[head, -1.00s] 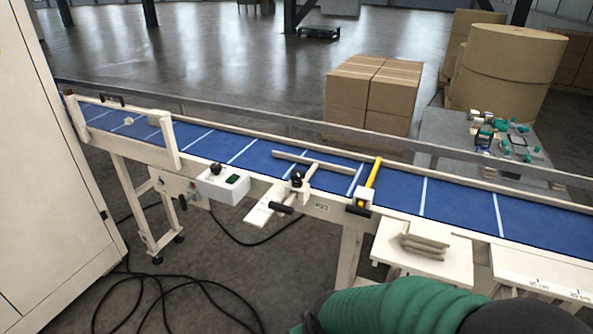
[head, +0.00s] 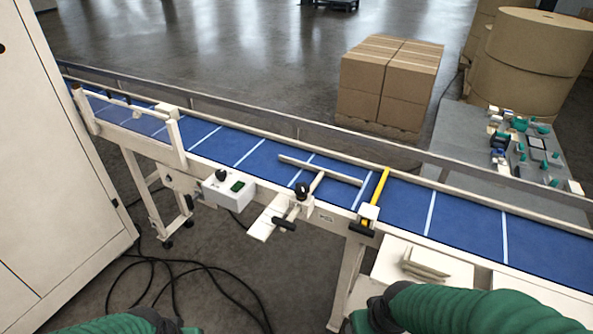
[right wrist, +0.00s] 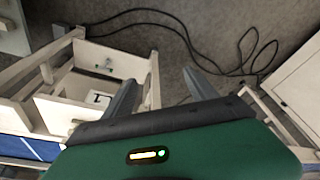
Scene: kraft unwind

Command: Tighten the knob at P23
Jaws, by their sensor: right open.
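A round black knob (head: 303,191) stands on a cream bracket at the near edge of the blue conveyor, beside a rod guide (head: 320,171) over the belt. A black handle (head: 285,224) sticks out just below it. A small label (head: 327,217) is on the frame to their right; its text is too small to read. My right gripper (right wrist: 160,77) is open and empty in the right wrist view, its fingers apart above the floor and a cream frame. In the head view my right arm is low at right, apart from the knob. Only my left sleeve shows; its gripper is out of frame.
A yellow bar (head: 380,187) crosses the belt with a black handle (head: 361,230) below. A control box (head: 228,187) hangs left of the knob. A shelf with pads (head: 425,265) is at right. Cables (head: 190,275) lie on the floor; a cabinet (head: 55,160) stands at left.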

